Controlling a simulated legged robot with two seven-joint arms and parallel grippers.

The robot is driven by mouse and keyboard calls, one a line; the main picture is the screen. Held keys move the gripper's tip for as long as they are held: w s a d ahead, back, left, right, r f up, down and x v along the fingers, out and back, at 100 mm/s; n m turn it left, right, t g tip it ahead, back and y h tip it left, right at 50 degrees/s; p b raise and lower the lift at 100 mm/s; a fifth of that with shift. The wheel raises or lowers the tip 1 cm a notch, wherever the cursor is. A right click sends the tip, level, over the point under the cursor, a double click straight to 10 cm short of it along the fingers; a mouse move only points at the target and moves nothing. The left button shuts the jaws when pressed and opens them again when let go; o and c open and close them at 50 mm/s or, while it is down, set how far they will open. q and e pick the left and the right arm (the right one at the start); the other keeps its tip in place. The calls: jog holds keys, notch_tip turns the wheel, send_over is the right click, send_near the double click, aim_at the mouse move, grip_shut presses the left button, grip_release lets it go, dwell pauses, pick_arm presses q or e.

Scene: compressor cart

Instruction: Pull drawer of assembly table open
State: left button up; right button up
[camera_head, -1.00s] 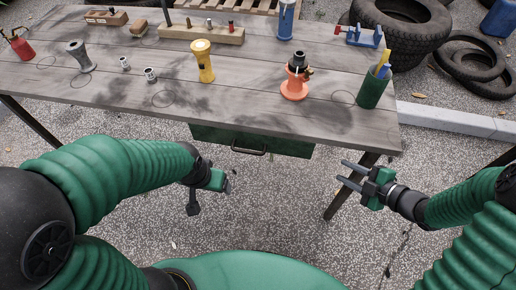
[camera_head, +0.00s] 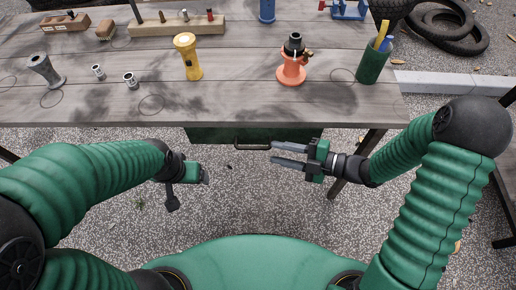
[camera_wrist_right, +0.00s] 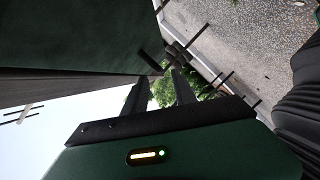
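The assembly table (camera_head: 130,108) has a dark green drawer (camera_head: 215,135) under its near edge. Only a strip of the drawer front shows below the tabletop, and it looks shut. Its black bar handle (camera_head: 252,145) sits on the front. My right gripper (camera_head: 272,153) is open and empty, its two grey fingers apart and pointing left, tips just right of the handle. In the right wrist view its fingers (camera_wrist_right: 159,82) are apart near a dark green panel (camera_wrist_right: 75,35). My left gripper (camera_head: 195,174) is below and left of the handle; its fingers are not clear.
On the tabletop stand a yellow flashlight (camera_head: 188,57), an orange fitting (camera_head: 291,62), a green pen cup (camera_head: 372,63) and a grey flared piece (camera_head: 45,70). A table leg (camera_head: 352,168) is behind my right arm. Gravel ground in front is clear.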

aim_at(255, 148)
jog(key=x, duration=0.5)
jog(key=s+b+x, duration=0.1)
jog(key=x, duration=0.2)
jog(key=shift+a+r, duration=0.1)
jog(key=shift+a, duration=0.1)
jog(key=shift+w, duration=0.25)
jog(key=shift+w+d, duration=0.1)
jog(key=shift+d, duration=0.5)
jog(key=shift+a, duration=0.3)
jog(key=shift+c, duration=0.2)
jog(key=shift+a, duration=0.45)
jog(key=c, duration=0.5)
grip_shut()
jog(key=shift+d, duration=0.3)
pick_arm(q)
jog(key=shift+a+f, duration=0.35)
jog(key=shift+f, duration=0.2)
jog(key=shift+a+f, duration=0.35)
jog(key=shift+f, duration=0.2)
jog(key=shift+s+a, duration=0.1)
pick_arm(e)
jog(key=shift+w+d, duration=0.1)
